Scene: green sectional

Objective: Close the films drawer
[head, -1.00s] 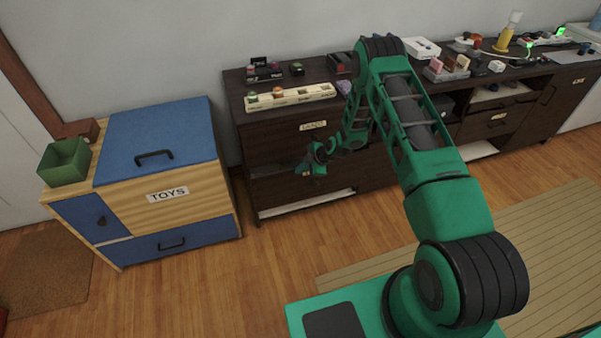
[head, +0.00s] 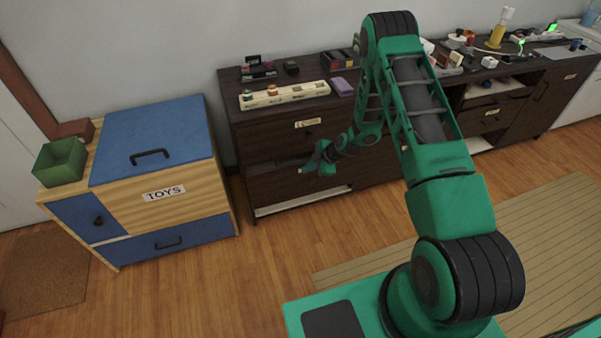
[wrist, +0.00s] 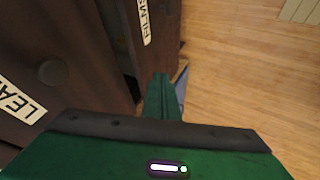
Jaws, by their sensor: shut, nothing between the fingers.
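The films drawer (wrist: 160,42) is a dark wood front with a white label, partly cut off at the top of the wrist view. It stands out from the cabinet, with a dark gap between it and the front marked LEA. In the head view the drawer (head: 290,188) is below the upper labelled drawer; its own label cannot be read there. My gripper (wrist: 164,90) is shut and empty, its green fingers close to the drawer's end. In the head view my gripper (head: 312,165) is in front of the cabinet; I cannot tell whether it touches the drawer.
A dark knob (wrist: 52,72) sticks out of the neighbouring front. The cabinet top holds a cream tray (head: 285,95) and small items. The blue and wood toys chest (head: 188,205) stands to the left. The wood floor (head: 240,275) before the cabinet is clear.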

